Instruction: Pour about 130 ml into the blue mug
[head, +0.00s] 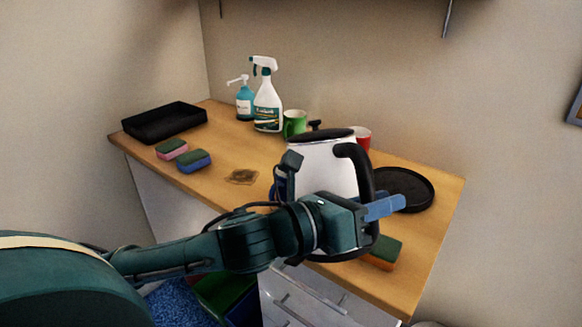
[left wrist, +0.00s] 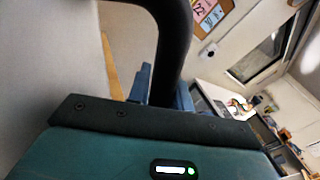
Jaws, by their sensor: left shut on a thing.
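A white kettle (head: 325,172) with a black lid and black handle is at the middle right of the head view, in front of the counter's right half. My left gripper (head: 383,207) is shut on its handle. In the left wrist view, the black handle (left wrist: 172,45) passes between the blue fingers (left wrist: 162,92), with the pale kettle body (left wrist: 45,60) at the left. The kettle looks roughly upright. A small patch of blue (head: 274,191) shows just left of the kettle, probably the blue mug, mostly hidden by my arm and the kettle. My right gripper is not in view.
On the wooden counter (head: 217,177) stand a green mug (head: 294,124), red mug (head: 363,138), spray bottle (head: 267,105) and soap pump (head: 244,102). A black tray (head: 165,122) is left, a round dark tray (head: 412,190) right. Several sponges (head: 194,161) and a brown stain (head: 241,177) lie around.

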